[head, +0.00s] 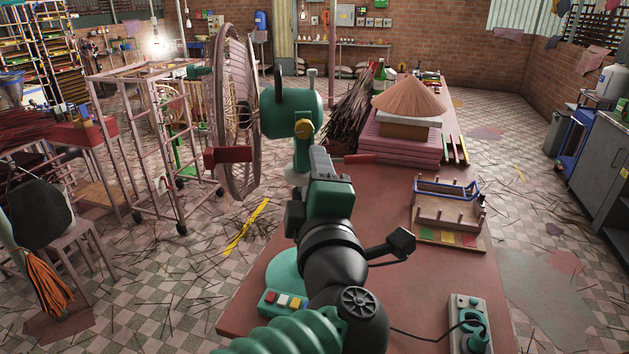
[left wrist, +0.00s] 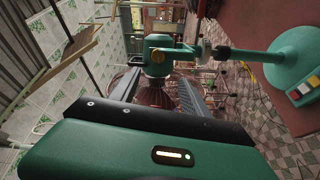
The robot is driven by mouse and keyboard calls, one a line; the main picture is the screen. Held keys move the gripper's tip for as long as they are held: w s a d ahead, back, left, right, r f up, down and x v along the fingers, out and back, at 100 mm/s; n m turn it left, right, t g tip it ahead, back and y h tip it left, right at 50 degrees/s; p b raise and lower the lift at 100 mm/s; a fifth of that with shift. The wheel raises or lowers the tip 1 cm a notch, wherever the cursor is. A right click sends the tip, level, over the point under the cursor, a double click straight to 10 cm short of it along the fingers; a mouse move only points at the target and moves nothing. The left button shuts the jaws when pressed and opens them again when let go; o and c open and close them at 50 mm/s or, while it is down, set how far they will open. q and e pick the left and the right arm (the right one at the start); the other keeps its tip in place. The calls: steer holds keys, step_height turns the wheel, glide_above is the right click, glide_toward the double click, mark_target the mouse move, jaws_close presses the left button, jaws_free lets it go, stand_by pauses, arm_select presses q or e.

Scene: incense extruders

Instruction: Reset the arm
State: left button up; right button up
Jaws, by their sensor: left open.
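My left arm reaches forward over the reddish table in the head view. My left gripper (head: 321,160) is at the end of it, pointing away, in front of the green fan (head: 292,113). In the left wrist view its two grey fingers (left wrist: 160,82) stand apart with nothing seen between them. The fan's green motor housing (left wrist: 158,56) shows beyond the fingertips; I cannot tell if they touch it. The fan's round base (head: 285,268) is partly hidden behind my arm. My right gripper is not in view.
The table (head: 375,205) carries a button box (head: 283,301), a wooden rack (head: 447,211), a grey-and-green device (head: 470,318), pink stacked slabs (head: 400,150) and a conical straw hat (head: 408,97). A metal frame cart (head: 155,150) stands left. Tiled floor is open to the right.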

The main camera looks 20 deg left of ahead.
arm_select(q)
steer(key=shift+s, duration=0.2)
steer(key=shift+w, duration=0.1)
steer(key=w+d+f+m+g+h, duration=0.1)
steer(key=w+f+m+g+h, duration=0.2)
steer(key=f+m, duration=0.75)
steer(key=f+m+g+h, duration=0.2)
steer(key=f+m+h, duration=0.3)
steer(key=f, duration=1.1)
steer(key=s+a+f+m+g, duration=0.2)
steer(key=s+a+f+g, duration=0.2)
steer(key=s+f, duration=0.4)
steer(key=s+a+f+m+g+y, duration=0.1)
steer(key=s+a+f+g, duration=0.3)
steer(key=s+f, duration=0.5)
steer(key=shift+s+a+f+m+g+y, duration=0.15)
steer(key=shift+f+m+g+y, duration=0.15)
steer(key=shift+f+m+g, duration=0.45)
steer(key=shift+r, duration=0.25)
